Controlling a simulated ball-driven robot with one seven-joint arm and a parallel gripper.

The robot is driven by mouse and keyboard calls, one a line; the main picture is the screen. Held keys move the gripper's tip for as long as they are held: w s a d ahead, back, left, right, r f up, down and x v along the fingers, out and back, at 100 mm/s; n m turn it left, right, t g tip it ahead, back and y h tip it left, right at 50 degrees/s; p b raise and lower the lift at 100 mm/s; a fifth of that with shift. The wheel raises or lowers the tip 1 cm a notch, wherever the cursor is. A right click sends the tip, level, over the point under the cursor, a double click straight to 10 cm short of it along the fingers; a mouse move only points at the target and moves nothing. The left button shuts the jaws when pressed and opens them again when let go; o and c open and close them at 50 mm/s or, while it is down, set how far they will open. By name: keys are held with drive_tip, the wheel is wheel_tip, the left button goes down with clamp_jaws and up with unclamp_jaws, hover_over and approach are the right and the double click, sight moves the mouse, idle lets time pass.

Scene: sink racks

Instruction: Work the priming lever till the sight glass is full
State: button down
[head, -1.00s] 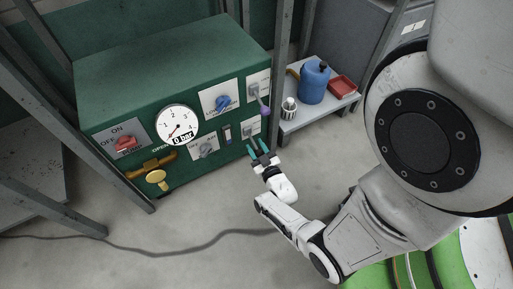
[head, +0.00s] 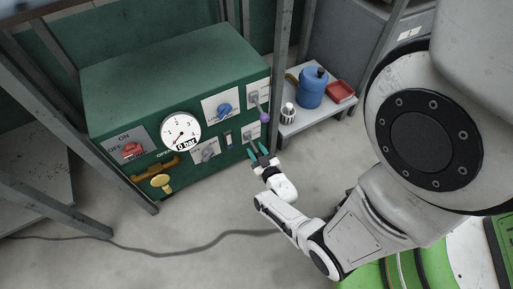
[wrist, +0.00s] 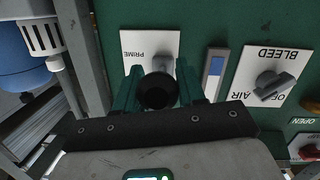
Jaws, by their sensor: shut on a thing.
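The priming lever ends in a dark round knob (wrist: 157,92), in front of the white PRIME plate (wrist: 150,45). My gripper (wrist: 157,90) has its teal fingers shut on this knob, one on each side. In the head view my gripper (head: 260,153) is at the lower right of the green unit's front, and the knob is hidden there. The sight glass (wrist: 215,72) is a narrow upright window beside the PRIME plate. It shows a blue band over part of its height and paler parts at the ends. It is small in the head view (head: 228,138).
A grey rack post (head: 279,80) stands close right of my gripper. A blue jug (head: 311,88) sits beyond.

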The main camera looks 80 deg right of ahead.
sight(257, 151)
wheel_tip(257, 151, up, 3)
drive_tip(key=g+y+p, duration=0.2)
drive_tip(key=p, duration=0.7)
drive_tip(key=shift+r+y, duration=0.15)
drive_tip(key=shift+y, duration=0.15)
drive_tip(key=g+y+p, duration=0.1)
drive_tip(key=p, duration=0.2)
drive_tip(key=shift+r+p, duration=0.2)
drive_tip(key=shift+p, duration=0.75)
drive_tip(key=shift+y+p, duration=0.3)
drive_tip(key=shift+f, duration=0.1)
drive_tip(key=c, duration=0.8)
unclamp_jaws()
drive_tip(key=p+v, duration=0.7)
drive_tip(key=v, duration=0.3)
drive_tip(key=shift+a+r, duration=0.3)
drive_tip(key=shift+r, duration=0.1)
